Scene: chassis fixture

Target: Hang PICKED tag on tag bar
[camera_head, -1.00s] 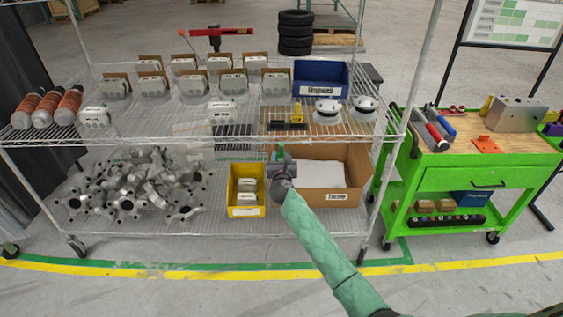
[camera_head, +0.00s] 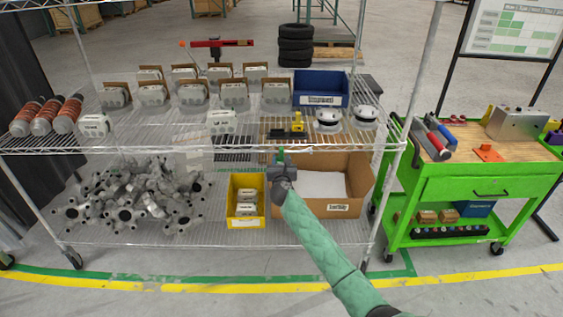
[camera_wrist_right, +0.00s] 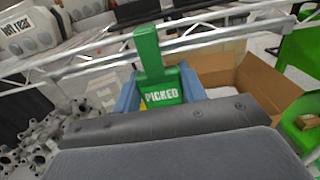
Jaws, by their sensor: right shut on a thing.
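The green PICKED tag (camera_wrist_right: 162,88) is in my right gripper (camera_wrist_right: 160,98), between its blue-grey fingers in the right wrist view. Its white lettering faces the camera and its narrower upper part stands up above the fingers. In the head view the tag (camera_head: 281,155) is a small green piece at the tip of my right gripper (camera_head: 282,166). The gripper is in front of the wire rack, just below the middle shelf's front edge, with the cardboard box behind it. I cannot tell which part is the tag bar. My left gripper is out of view.
The wire rack's middle shelf (camera_head: 150,138) holds several grey parts, a blue bin (camera_head: 321,84) and a yellow item (camera_head: 298,122). Below stand a yellow bin (camera_head: 246,222), a cardboard box (camera_head: 350,183) and a pile of castings (camera_head: 135,200). A green cart (camera_head: 470,190) is at right.

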